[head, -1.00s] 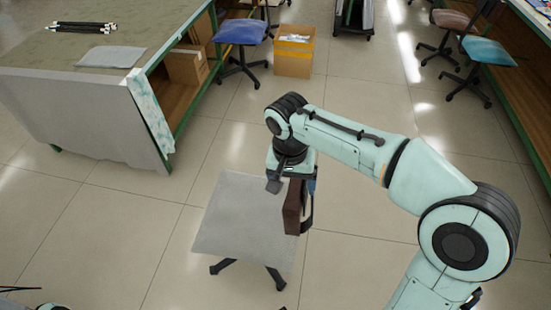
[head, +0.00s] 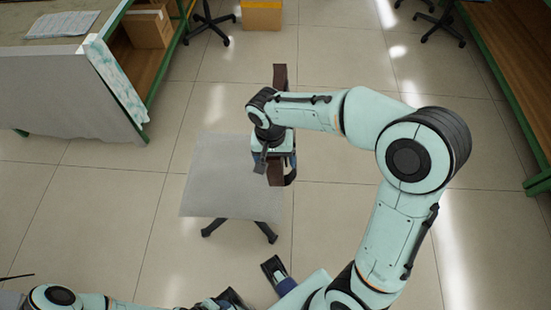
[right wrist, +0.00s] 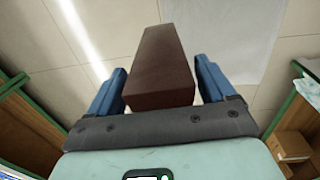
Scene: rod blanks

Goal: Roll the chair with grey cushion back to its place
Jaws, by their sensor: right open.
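The chair with the grey cushion (head: 225,190) stands on the floor in the middle of the head view, with dark legs below the seat. Its dark brown backrest (head: 279,75) shows above and below my right arm. My right gripper (head: 275,172) is over the backrest, at the right side of the seat. In the right wrist view the brown backrest (right wrist: 160,65) lies between the two open blue fingers, with visible gaps at both sides. The grey cushion (right wrist: 235,35) shows beyond the right finger.
A work table (head: 70,90) with green frame stands at upper left, a cardboard box (head: 148,27) on its shelf. A yellow box (head: 262,16) and a chair base (head: 208,25) are at the top. Green-framed shelving (head: 500,70) lines the right. Floor between is clear.

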